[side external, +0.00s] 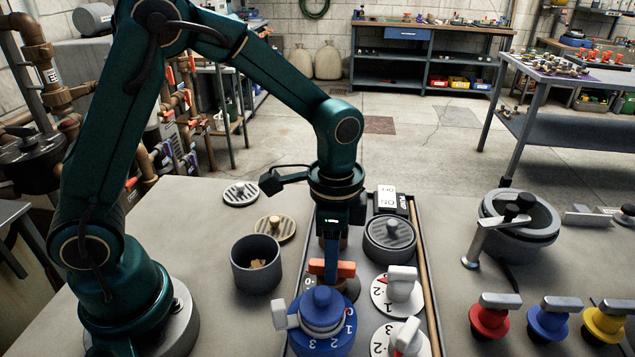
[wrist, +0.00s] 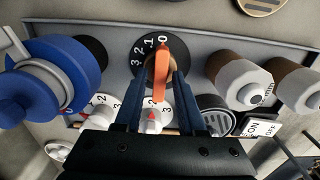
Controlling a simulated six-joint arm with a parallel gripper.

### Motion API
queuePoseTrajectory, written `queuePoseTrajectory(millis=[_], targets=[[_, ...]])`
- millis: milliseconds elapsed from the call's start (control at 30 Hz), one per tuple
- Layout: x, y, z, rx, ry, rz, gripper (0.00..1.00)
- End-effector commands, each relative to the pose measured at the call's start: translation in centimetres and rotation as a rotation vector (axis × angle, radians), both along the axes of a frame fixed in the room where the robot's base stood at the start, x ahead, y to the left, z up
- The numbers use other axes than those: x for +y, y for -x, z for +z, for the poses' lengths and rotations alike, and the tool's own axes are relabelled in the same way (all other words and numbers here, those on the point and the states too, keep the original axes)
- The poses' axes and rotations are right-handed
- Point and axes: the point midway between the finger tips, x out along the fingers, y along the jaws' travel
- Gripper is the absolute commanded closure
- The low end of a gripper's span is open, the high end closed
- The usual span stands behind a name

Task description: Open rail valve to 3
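A valve with an orange lever handle (wrist: 161,68) sits on the grey rail panel. Its black dial (wrist: 137,72) carries white marks 0, 1, 2 and 3. The upper end of the handle lies at the 0. In the side external view, the orange handle (side external: 345,269) shows behind the blue valve, partly hidden by my gripper. My gripper (wrist: 160,78) is down over this handle, with one finger on each side of it. The fingers look apart, with narrow gaps to the handle; whether either touches it is not clear.
A blue knob valve (side external: 322,322), two white-handled dials (side external: 397,290) (side external: 400,342) and a grilled round cap (side external: 390,233) crowd the handle. A grey pot (side external: 255,262) stands left. Red, blue and yellow valves (side external: 548,320) stand right.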

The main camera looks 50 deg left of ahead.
Motion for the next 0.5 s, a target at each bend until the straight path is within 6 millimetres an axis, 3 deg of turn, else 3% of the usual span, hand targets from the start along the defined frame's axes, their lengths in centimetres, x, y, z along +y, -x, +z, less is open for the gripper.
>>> queuePoseTrajectory(millis=[33, 67, 100, 500], targets=[[0.00, 0.00, 0.02, 0.000, 0.000, 0.000, 0.84], [-0.01, -0.01, 0.02, 0.000, 0.000, 0.000, 0.96], [-0.01, -0.01, 0.02, 0.000, 0.000, 0.000, 1.00], [-0.02, -0.01, 0.06, 0.000, 0.000, 0.059, 1.00]])
